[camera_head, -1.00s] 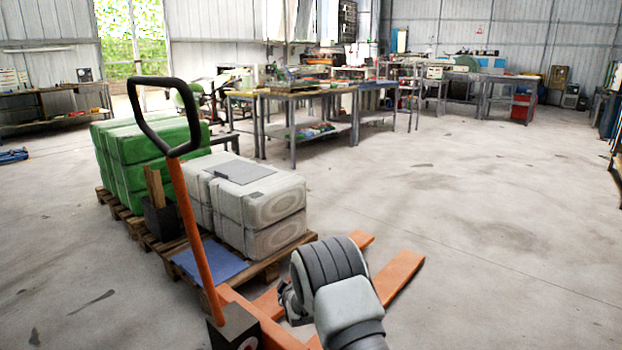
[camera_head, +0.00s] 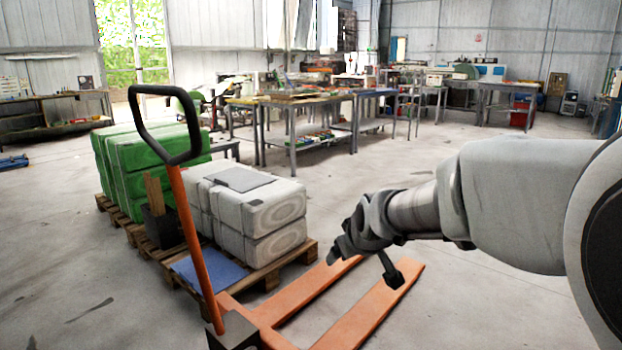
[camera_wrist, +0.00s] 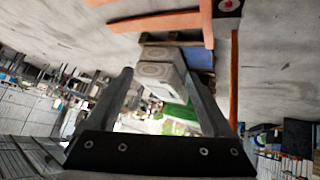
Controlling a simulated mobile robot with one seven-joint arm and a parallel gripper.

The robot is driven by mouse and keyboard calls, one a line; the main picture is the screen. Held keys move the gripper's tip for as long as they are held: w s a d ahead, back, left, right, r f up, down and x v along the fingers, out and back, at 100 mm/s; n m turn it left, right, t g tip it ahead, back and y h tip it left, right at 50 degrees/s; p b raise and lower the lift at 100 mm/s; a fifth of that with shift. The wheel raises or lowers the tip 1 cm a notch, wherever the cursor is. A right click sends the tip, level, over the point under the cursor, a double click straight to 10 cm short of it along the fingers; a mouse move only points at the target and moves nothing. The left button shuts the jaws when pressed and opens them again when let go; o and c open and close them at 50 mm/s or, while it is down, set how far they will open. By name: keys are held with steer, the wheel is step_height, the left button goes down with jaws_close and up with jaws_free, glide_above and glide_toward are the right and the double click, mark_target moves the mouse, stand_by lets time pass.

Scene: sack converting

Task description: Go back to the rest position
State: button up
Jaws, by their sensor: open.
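My gripper (camera_head: 364,266) is at the end of my arm, which reaches in from the right side of the head view. It hangs in the air over the orange forks of a pallet truck (camera_head: 352,326). In the wrist view the two dark fingers of my gripper (camera_wrist: 159,74) stand wide apart with nothing held between them. White sacks (camera_wrist: 163,70) show beyond the gap, at a distance. The wrist picture is turned over, with the floor at the top.
The truck's handle (camera_head: 197,235) rises at left. A wooden pallet (camera_head: 268,272) carries white sacks (camera_head: 262,213), green sacks (camera_head: 130,170) and a blue sheet (camera_head: 208,270). Workbenches (camera_head: 290,104) stand farther back. Open floor (camera_head: 480,305) lies right of the forks.

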steer(key=s+d+r+m+g+h, duration=0.1)
steer(key=s+d+m+g, duration=0.15)
steer(key=s, duration=1.15)
steer(key=s+d+r+m+g, duration=0.1)
steer(key=s+d+m, duration=0.25)
steer(key=s, duration=1.15)
step_height(320, 180, up, 28)
steer(key=p, duration=2.8)
steer(key=shift+w+d+f+n+p, duration=0.2)
steer(key=shift+w+n+p, duration=0.05)
steer(key=shift+n+p, duration=0.05)
